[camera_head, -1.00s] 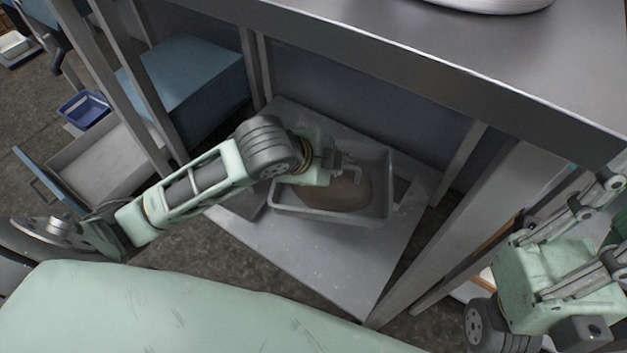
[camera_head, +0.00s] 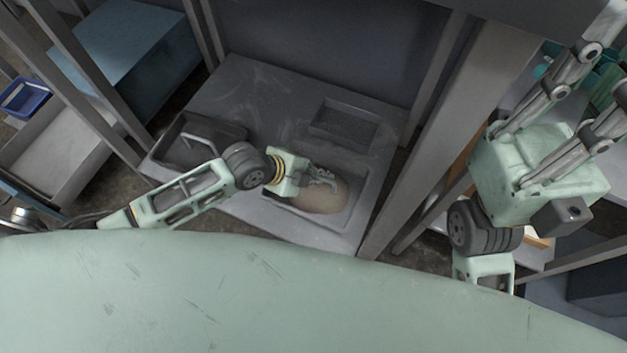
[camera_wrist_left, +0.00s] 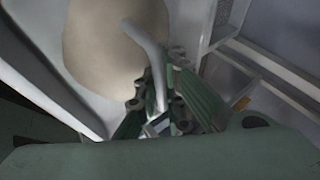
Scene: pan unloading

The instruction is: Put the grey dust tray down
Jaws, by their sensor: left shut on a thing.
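The grey dust tray (camera_head: 357,192), with a brown heap (camera_head: 322,201) in it, is low at the front of the grey shelf board under the table. I cannot tell for sure whether its base touches the board. My left gripper (camera_head: 326,180) is over the heap, shut on a thin grey handle of the tray. In the left wrist view the bent handle (camera_wrist_left: 150,55) runs between the fingers (camera_wrist_left: 160,105), beside the brown heap (camera_wrist_left: 115,45). My right gripper (camera_head: 585,80) is raised at the right, empty, its fingers apart.
A dark tray (camera_head: 178,127) stands at the left of the shelf board (camera_head: 265,85), and a small tray with a dark bottom (camera_head: 343,126) lies behind the dust tray. A table leg (camera_head: 455,130) is close on the right. Bare board lies at the back left.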

